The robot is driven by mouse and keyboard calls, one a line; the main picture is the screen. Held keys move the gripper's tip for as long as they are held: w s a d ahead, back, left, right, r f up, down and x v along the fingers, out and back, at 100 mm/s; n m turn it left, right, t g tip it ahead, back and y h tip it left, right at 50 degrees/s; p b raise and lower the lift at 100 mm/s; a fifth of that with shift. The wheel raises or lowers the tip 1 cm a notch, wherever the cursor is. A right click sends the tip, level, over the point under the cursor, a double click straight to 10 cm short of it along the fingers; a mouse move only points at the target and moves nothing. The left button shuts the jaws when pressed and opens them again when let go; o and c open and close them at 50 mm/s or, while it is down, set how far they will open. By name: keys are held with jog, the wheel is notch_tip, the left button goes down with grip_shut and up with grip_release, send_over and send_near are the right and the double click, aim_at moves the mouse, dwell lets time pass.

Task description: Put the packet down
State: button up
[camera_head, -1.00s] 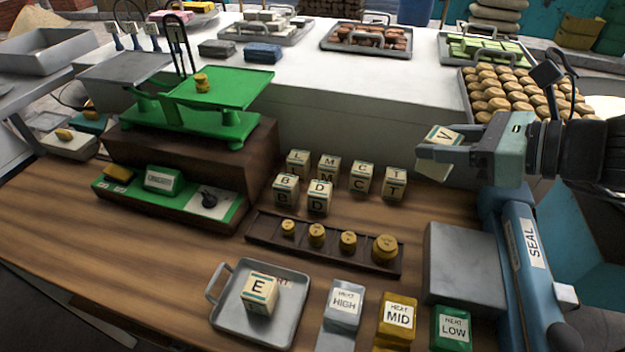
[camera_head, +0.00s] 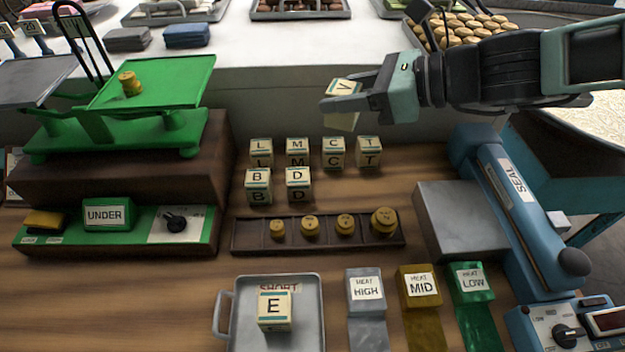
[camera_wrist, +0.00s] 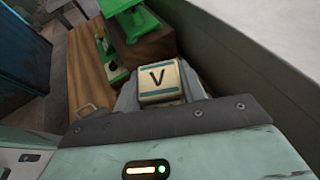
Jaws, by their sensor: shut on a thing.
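A cream packet marked V (camera_head: 343,88) is held between the fingers of my gripper (camera_head: 350,100), tilted, in the air above the back of the wooden table (camera_head: 420,165). In the wrist view the V packet (camera_wrist: 160,82) shows between the jaws, its lettered face towards the camera. My gripper is shut on it. Several similar packets stand upright below, lettered L (camera_head: 261,152), M (camera_head: 298,152), C (camera_head: 334,152), T (camera_head: 368,152), B (camera_head: 258,186) and D (camera_head: 298,185). A packet marked E (camera_head: 274,310) sits on a small metal tray (camera_head: 313,335).
A green scale (camera_head: 165,80) on a dark wooden block stands at the left. A rack of brass weights (camera_head: 240,237) lies in front of the packets. A grey box (camera_head: 460,215) and blue sealer (camera_head: 515,215) stand right. Bare wood shows right of the D packet.

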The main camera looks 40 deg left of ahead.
notch_tip(320, 180, down, 18)
jog(key=b, duration=0.8)
jog(key=o, duration=1.1)
jog(key=shift+f, duration=0.1)
jog(key=v, duration=1.2)
jog(key=shift+b, duration=0.3)
